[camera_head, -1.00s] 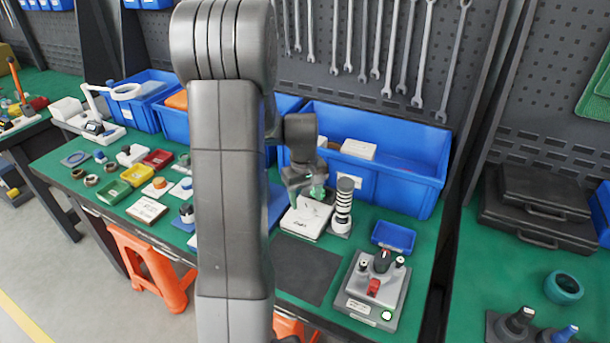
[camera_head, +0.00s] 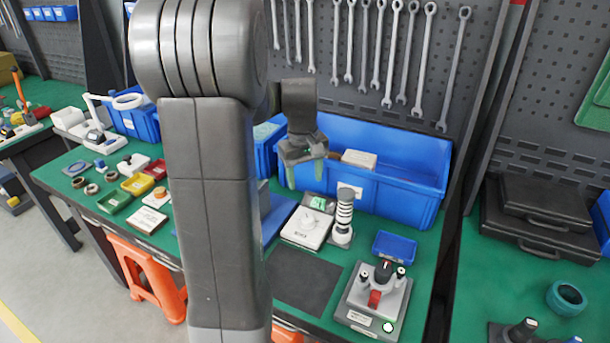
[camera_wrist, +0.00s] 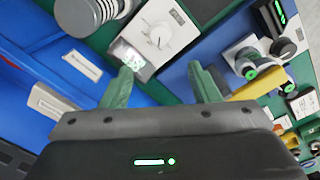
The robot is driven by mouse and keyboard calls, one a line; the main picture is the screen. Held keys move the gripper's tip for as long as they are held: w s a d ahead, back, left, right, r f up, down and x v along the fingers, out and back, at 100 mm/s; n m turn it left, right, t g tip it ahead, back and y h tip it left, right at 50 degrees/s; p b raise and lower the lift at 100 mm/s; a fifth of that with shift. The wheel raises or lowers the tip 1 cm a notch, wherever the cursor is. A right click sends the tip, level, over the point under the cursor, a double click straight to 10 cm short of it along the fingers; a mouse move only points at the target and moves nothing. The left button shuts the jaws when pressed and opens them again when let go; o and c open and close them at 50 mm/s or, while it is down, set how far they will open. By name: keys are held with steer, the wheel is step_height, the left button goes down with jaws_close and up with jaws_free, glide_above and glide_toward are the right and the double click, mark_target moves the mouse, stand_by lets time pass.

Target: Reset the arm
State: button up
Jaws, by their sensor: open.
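My gripper (camera_head: 306,174) hangs above the back of the green workbench, in front of the large blue bin. Its two green fingers are apart with nothing between them. In the wrist view the open gripper (camera_wrist: 163,88) shows its fingertips near the white device with a dial (camera_wrist: 160,38), which lies beyond them. In the head view that white device (camera_head: 306,228) sits on the bench below my gripper. My own arm link covers part of the bench's middle.
A black-and-white ringed cylinder (camera_head: 343,215) stands right of the white device. The large blue bin (camera_head: 410,205) is behind it. A small blue tray (camera_head: 394,245) and a grey control box (camera_head: 373,300) are at right. A dark mat (camera_head: 303,280) is bare.

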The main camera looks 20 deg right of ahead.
mark_target(307, 218)
stand_by(0.3)
steer(key=f, duration=1.4)
steer(key=shift+d, duration=0.3)
steer(key=shift+r, duration=0.1)
